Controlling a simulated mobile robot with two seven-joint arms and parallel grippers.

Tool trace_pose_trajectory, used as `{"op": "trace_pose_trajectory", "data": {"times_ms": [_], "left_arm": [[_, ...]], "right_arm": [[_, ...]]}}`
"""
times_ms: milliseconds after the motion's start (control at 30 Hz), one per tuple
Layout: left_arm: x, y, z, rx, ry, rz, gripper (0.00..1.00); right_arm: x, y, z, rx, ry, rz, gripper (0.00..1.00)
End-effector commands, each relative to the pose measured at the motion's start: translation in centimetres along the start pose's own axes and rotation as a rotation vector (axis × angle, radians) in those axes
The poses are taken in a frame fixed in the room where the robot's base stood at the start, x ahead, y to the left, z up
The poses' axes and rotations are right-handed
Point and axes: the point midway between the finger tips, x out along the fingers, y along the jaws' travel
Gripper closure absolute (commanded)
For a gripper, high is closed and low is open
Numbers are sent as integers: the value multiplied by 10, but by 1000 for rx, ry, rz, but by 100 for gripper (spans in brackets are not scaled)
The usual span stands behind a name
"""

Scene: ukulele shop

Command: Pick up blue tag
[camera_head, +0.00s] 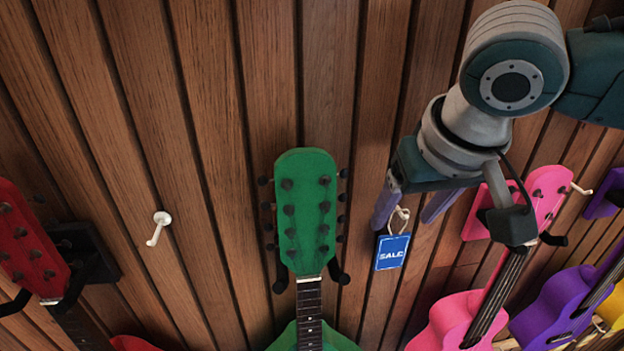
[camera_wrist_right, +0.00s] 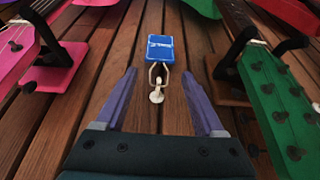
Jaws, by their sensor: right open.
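The blue tag (camera_head: 392,252) hangs by a pale loop from a white hook on the wood-slat wall, to the right of the green ukulele's head. White lettering shows on it. In the right wrist view the blue tag (camera_wrist_right: 160,49) is beyond the fingertips, with its loop and the white hook (camera_wrist_right: 157,93) between the fingers. My right gripper (camera_head: 411,211) is open, with a finger on each side of the hook and loop; it also shows in the right wrist view (camera_wrist_right: 158,80). It holds nothing. My left gripper is out of view.
A green ukulele (camera_head: 306,215) hangs left of the tag, and a pink ukulele (camera_head: 470,312) hangs to the right on a wall holder. A red ukulele (camera_head: 28,245) is at far left, a purple one (camera_head: 560,305) at far right. An empty white hook (camera_head: 159,226) has bare slats around it.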

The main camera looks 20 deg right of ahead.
Motion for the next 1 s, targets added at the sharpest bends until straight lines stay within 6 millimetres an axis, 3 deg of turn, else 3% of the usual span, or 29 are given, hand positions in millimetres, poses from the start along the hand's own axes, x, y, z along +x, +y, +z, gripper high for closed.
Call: {"op": "trace_pose_trajectory", "data": {"times_ms": [33,200,500,1000], "left_arm": [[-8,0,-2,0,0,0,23],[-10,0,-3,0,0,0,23],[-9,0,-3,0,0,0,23],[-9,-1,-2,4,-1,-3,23]], "right_arm": [[2,2,-3,2,-2,2,30],[23,1,-2,-1,0,1,30],[28,1,-1,-2,2,0,30],[28,1,-1,-2,2,0,86]]}}
